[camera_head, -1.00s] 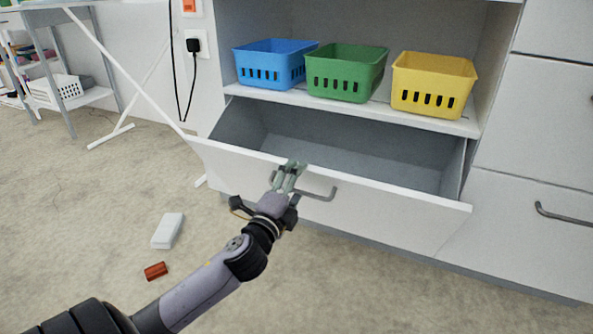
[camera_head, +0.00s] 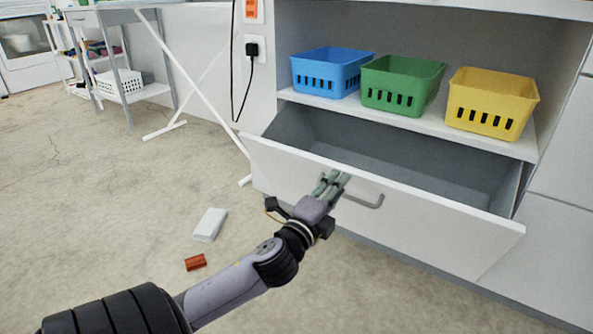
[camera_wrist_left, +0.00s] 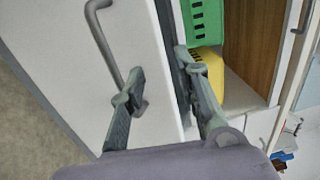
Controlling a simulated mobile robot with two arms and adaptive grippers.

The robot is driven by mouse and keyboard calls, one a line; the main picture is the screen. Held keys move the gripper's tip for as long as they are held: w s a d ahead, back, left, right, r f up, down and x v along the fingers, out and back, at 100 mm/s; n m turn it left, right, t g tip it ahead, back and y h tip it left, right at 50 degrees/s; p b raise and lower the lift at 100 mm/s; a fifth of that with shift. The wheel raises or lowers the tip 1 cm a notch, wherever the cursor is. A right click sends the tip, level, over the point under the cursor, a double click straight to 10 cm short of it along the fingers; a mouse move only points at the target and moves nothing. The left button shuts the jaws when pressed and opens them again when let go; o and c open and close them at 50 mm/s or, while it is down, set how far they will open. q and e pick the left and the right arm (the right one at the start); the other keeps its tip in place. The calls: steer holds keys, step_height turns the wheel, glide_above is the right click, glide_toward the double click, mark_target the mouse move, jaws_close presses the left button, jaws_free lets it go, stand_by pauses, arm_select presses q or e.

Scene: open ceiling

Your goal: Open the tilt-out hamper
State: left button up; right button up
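The white tilt-out hamper front (camera_head: 430,225) is tilted outward at the top, showing the grey bin interior (camera_head: 400,160) behind it. Its grey bar handle (camera_head: 368,202) is on the front face, and it also shows in the left wrist view (camera_wrist_left: 103,42). My left gripper (camera_head: 333,177) is at the front panel near its upper edge, by the handle's left end. In the left wrist view its two fingers (camera_wrist_left: 160,65) are apart, one over the panel's front face and one by its top edge. I cannot tell whether they touch the panel. My right gripper is not in view.
Blue (camera_head: 328,73), green (camera_head: 400,88) and yellow (camera_head: 490,105) baskets stand on the shelf above the hamper. A white block (camera_head: 210,225) and a red-brown block (camera_head: 195,262) lie on the floor at left. White ironing-board-like legs (camera_head: 190,75) stand beside the cabinet.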

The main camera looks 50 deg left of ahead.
arm_select(q)
steer(key=f+v, duration=0.3)
steer(key=v, duration=1.4)
steer(key=shift+w+f, duration=0.2)
steer(key=shift+f, duration=0.15)
stand_by(0.6)
steer(key=shift+a, duration=0.1)
steer(key=shift+r, duration=0.1)
